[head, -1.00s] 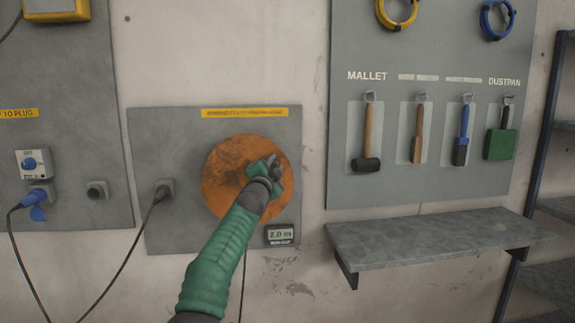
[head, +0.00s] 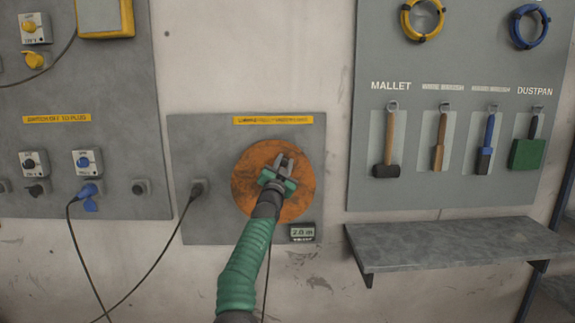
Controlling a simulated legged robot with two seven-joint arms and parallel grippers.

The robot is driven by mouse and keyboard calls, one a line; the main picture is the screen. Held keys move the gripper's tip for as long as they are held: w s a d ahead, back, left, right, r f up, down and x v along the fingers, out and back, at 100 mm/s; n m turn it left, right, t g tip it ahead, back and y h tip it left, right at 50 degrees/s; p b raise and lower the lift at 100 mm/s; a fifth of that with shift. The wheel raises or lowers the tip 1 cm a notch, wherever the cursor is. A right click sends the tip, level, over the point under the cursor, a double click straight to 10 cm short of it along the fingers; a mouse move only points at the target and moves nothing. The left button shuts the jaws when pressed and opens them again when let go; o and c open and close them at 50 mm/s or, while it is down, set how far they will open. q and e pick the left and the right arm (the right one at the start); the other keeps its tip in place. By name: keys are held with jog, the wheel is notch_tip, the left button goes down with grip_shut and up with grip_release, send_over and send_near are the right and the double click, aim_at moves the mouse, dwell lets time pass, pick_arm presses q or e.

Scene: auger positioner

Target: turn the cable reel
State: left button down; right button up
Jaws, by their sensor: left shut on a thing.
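The cable reel (head: 302,166) is a round, rusty orange disc on a grey wall panel (head: 195,140). My left gripper (head: 283,163) is in front of the disc, a little right of its middle and above it. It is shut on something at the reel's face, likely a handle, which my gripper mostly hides. A small display (head: 302,233) at the panel's lower right reads about 2.0 m. A dark cable hangs below the reel, partly behind my green-sleeved arm. My right gripper is not in view.
A black cable plug (head: 197,188) sits left of the reel, and a blue plug (head: 88,192) is on the left panel. A grey shelf (head: 450,243) juts out at the lower right. A tool board holds a mallet (head: 386,150), brushes and a green dustpan (head: 527,150).

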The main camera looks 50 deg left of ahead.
pick_arm(q)
jog(key=shift+a, duration=0.1)
jog(key=c, duration=1.2)
grip_release()
jog(key=shift+f+b, duration=0.25)
jog(key=shift+b, duration=0.15)
jog(key=b+v, duration=1.6)
jog(key=b, duration=1.4)
jog(key=shift+s, duration=0.2)
jog(key=shift+d, duration=0.2)
